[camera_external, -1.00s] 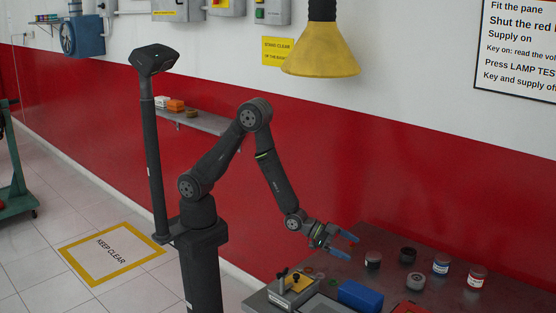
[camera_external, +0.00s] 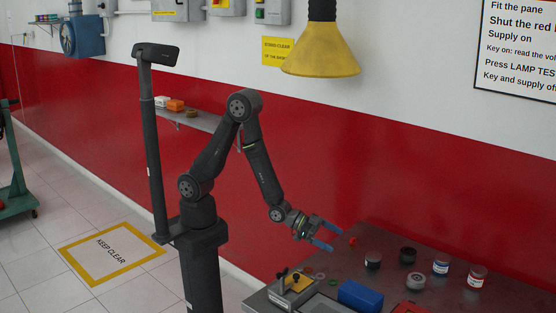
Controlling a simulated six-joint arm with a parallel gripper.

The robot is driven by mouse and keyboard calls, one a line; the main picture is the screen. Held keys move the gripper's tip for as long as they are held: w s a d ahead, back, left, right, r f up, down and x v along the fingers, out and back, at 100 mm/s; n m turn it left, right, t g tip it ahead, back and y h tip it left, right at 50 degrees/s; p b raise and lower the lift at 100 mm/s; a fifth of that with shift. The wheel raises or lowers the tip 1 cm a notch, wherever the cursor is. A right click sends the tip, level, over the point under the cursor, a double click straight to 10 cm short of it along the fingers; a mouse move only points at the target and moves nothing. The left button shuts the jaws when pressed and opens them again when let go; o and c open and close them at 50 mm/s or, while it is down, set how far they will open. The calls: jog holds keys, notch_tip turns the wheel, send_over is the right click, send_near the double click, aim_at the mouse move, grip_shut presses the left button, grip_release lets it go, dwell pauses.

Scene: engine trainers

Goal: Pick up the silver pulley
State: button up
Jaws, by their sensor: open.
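The silver pulley (camera_external: 415,281) appears to be the light grey round part on the bench, in front of a dark round part. My gripper (camera_external: 331,239) is open and empty. Its blue fingers are spread above the left back edge of the bench, pointing right. It is well to the left of the silver pulley and apart from it. Nothing covers the pulley.
The bench (camera_external: 510,297) also holds dark round parts (camera_external: 408,254) (camera_external: 373,261), two labelled jars (camera_external: 441,264) (camera_external: 477,276), a blue box (camera_external: 361,295), a red item (camera_external: 408,308), a small orange-red part (camera_external: 353,241) and a yellow-topped fixture (camera_external: 296,283). A yellow lamp (camera_external: 320,55) hangs above.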

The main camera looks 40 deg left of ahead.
jog(key=shift+c, duration=0.2)
jog(key=shift+c, duration=1.4)
jog(key=g+y, duration=0.2)
jog(key=y, duration=0.6)
send_near(420, 281)
jog(key=shift+n, duration=0.3)
jog(key=x, duration=0.4)
jog(key=shift+s+a+f, duration=0.1)
jog(key=shift+s+f, duration=0.05)
jog(key=shift+f, duration=0.05)
jog(key=shift+x, duration=2.55)
